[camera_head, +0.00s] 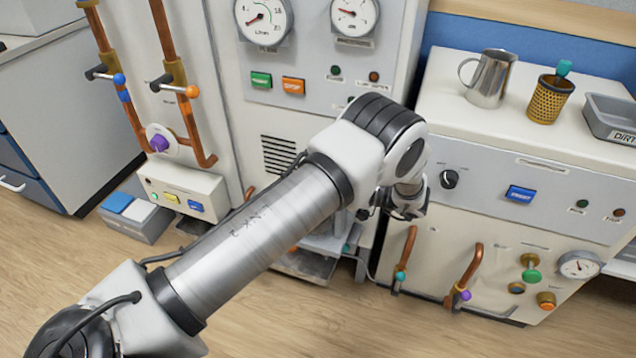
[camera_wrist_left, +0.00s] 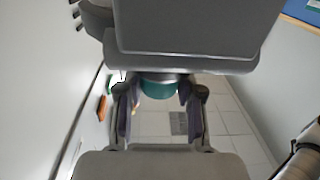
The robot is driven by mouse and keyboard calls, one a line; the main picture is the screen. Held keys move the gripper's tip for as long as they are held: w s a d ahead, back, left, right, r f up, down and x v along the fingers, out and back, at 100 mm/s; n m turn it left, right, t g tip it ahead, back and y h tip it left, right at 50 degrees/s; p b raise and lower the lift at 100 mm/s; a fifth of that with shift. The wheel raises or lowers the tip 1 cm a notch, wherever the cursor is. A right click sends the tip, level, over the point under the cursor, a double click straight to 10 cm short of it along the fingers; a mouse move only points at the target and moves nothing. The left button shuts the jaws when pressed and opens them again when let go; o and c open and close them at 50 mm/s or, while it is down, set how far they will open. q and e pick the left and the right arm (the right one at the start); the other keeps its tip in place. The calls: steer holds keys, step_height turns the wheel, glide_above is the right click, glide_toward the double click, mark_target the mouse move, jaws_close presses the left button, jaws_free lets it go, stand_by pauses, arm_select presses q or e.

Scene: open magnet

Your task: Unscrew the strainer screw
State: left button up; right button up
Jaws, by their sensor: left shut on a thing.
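My left arm reaches across the head view, and its gripper is mostly hidden there behind the wrist. In the left wrist view my left gripper (camera_wrist_left: 158,103) has one finger on each side of a teal round part (camera_wrist_left: 158,88) and is shut on it. This part may be the strainer screw; its upper side is hidden by the gripper body. Pale ceiling-like tiles with a grey vent show behind it. My right gripper is in neither view.
A mesh basket (camera_head: 547,103) with a teal top, a metal jug (camera_head: 490,80) and a grey tray (camera_head: 608,120) stand on the right cabinet. Copper pipes (camera_head: 468,267) stick out below. Gauges (camera_head: 263,18) and buttons (camera_head: 261,80) are on the middle panel.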

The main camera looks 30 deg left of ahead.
arm_select(q)
steer(key=shift+n+g+h+b, duration=0.7)
steer(key=shift+n+g, duration=0.5)
steer(key=shift+g, duration=0.7)
steer(key=o, duration=1.2)
steer(key=shift+a, duration=0.15)
step_height(320, 180, up, 10)
